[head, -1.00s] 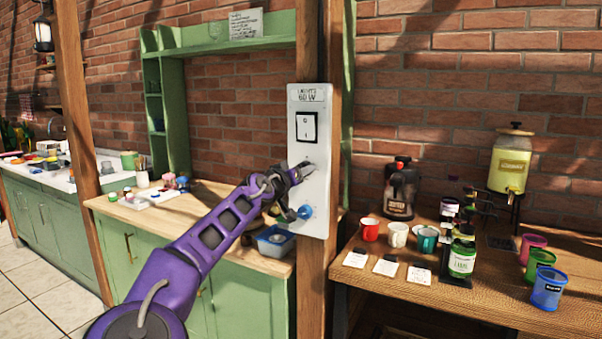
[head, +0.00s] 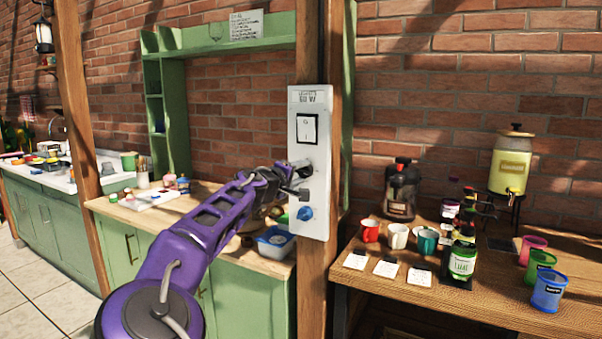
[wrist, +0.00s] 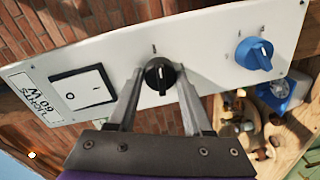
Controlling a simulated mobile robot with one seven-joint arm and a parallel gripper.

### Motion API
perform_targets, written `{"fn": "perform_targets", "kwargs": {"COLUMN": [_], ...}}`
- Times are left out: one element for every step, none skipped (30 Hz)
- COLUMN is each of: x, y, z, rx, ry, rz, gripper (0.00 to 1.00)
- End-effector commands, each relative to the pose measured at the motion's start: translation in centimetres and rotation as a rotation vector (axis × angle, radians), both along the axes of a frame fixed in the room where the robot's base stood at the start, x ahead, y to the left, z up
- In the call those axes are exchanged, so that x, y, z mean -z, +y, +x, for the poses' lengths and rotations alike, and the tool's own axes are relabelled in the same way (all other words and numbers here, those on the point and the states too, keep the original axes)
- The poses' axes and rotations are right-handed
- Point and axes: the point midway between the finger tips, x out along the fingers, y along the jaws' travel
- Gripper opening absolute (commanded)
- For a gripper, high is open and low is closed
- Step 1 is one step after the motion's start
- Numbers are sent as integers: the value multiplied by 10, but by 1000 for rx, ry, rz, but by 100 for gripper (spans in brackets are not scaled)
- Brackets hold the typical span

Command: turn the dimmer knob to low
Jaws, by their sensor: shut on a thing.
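A white control panel (head: 312,218) is fixed upright on a wooden post. In the wrist view, a black knob (wrist: 159,76) with a pale pointer line sits mid-panel. My gripper (wrist: 160,83) has one finger on each side of it and is shut on it. The line points roughly at a small mark above the knob in that view. In the head view my gripper (head: 302,182) is at the panel and hides most of the black knob. A blue knob (head: 305,213) is below it, and it shows to the right in the wrist view (wrist: 254,53).
A black-framed rocker switch (head: 307,129) is above the knobs on the panel. A wooden table (head: 450,300) on the right carries cups, cards, jars and a drink dispenser (head: 510,165). A blue container (head: 275,241) stands on the counter left of the post.

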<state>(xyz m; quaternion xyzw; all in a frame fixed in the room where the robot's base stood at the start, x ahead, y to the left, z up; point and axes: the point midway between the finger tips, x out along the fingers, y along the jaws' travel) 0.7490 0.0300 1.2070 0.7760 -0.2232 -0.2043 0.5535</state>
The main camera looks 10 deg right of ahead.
Motion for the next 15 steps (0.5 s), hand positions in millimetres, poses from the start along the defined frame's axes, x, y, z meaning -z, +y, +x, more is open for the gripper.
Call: {"fn": "perform_targets", "kwargs": {"x": [0, 0, 0, 0, 0, 0, 0, 0, 0, 0, 0, 0, 0, 0, 0], "y": [0, 0, 0, 0, 0, 0, 0, 0, 0, 0, 0, 0, 0, 0, 0], "z": [0, 0, 0, 0, 0, 0, 0, 0, 0, 0, 0, 0, 0, 0, 0], "rx": [0, 0, 0, 0, 0, -1, -1, -1, 0, 0, -1, 0, -1, 1, 0], "ry": [16, 24, 35, 43, 50, 58, 63, 69, 75, 78, 81, 85, 87, 88, 89], "rz": [-20, -32, -48, -58, -69, -81, -88, -94, -103, -108, -113, -118, -120, -122, -125], "gripper": [0, 0, 0, 0, 0, 0, 0, 0, 0, 0, 0, 0, 0, 0, 0]}}
